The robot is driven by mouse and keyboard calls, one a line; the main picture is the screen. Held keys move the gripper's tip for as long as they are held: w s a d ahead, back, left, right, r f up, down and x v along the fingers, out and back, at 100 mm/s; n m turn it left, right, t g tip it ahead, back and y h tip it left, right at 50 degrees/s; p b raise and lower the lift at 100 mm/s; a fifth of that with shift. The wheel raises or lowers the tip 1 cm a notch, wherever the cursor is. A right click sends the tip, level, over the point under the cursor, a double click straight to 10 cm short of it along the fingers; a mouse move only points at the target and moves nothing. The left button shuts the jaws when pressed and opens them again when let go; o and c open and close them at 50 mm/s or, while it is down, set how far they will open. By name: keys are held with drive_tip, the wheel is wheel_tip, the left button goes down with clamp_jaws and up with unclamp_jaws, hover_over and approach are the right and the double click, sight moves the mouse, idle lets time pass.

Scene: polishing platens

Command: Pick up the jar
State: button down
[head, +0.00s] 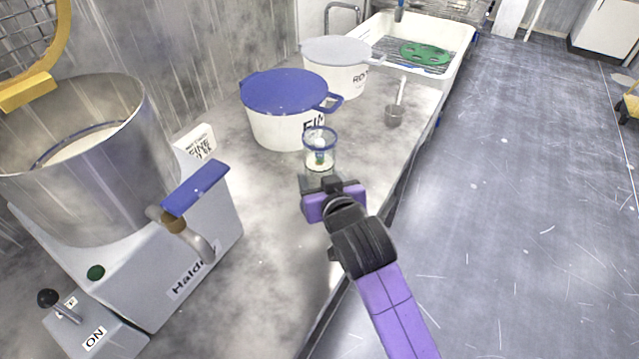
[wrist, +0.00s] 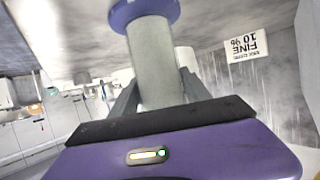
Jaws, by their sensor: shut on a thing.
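A white pot with a blue lid (head: 287,92) stands close behind the jar, and a grey-lidded pot (head: 337,50) farther back. A large mixer (head: 95,160) fills the left. The counter's right edge is close.

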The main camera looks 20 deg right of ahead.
wheel_tip(320, 180, up, 20)
drive_tip(key=shift+r+p, duration=0.1)
drive_tip(key=shift+p, duration=0.45)
